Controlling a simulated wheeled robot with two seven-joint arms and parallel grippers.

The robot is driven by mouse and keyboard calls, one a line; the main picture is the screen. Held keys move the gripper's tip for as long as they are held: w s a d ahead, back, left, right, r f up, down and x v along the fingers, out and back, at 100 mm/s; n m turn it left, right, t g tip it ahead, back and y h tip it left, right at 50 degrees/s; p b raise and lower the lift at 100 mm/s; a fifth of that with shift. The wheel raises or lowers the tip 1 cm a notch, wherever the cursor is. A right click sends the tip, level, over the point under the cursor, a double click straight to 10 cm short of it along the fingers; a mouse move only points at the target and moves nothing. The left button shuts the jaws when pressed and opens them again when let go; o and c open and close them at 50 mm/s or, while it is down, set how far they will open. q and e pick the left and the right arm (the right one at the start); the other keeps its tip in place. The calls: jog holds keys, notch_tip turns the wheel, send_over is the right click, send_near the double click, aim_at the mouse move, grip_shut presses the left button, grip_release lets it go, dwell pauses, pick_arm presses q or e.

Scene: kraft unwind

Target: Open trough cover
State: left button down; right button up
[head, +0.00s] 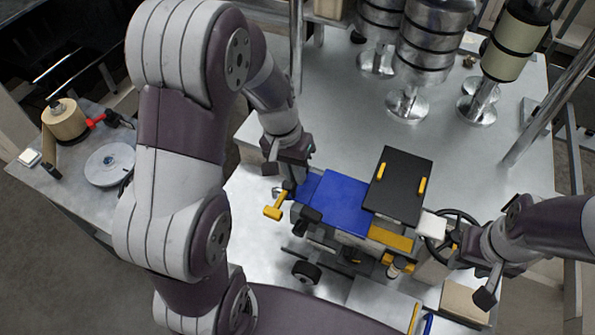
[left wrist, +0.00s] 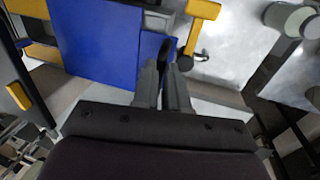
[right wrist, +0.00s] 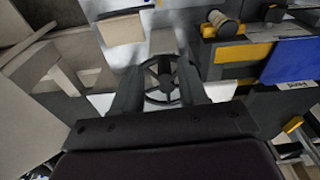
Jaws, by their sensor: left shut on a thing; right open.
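The blue trough cover (head: 343,192) lies on top of the machine, left of a black panel. It also shows in the left wrist view (left wrist: 98,42). My left gripper (head: 289,184) is at the cover's left end. In the left wrist view my left gripper (left wrist: 167,68) is shut on a small dark handle (left wrist: 164,48) beside the cover's edge. My right gripper (head: 468,262) is open at the machine's right side. A black spoked handwheel (right wrist: 163,78) shows between its fingers (right wrist: 160,88) in the right wrist view; whether they touch it cannot be told.
The black panel (head: 401,182) has two yellow handles. A yellow lever (head: 275,211) sticks out left of the cover. Metal rollers (head: 432,45) stand behind. A cardboard box (head: 465,302) is at front right. A side table (head: 80,155) at left holds a tape roll (head: 64,120).

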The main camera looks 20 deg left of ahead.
pick_arm(q)
jog(key=shift+w+d, duration=0.1)
jog(key=shift+d, duration=0.25)
jog(key=c, duration=1.3)
grip_release()
jog(key=shift+d+r, duration=0.1)
jog(key=shift+c, duration=0.2)
jog(key=shift+o, duration=0.9)
jog(key=shift+a, duration=0.45)
notch_tip(320, 180, up, 12)
jog(key=a+p, duration=0.2)
jog(key=p, duration=0.2)
jog(key=shift+a+r, duration=0.15)
jog(key=shift+a, duration=0.1)
pick_arm(e)
notch_tip(320, 180, up, 4)
jog(key=shift+w+d+f, duration=0.1)
jog(key=shift+d, duration=0.05)
pick_arm(q)
jog(key=shift+w, duration=0.1)
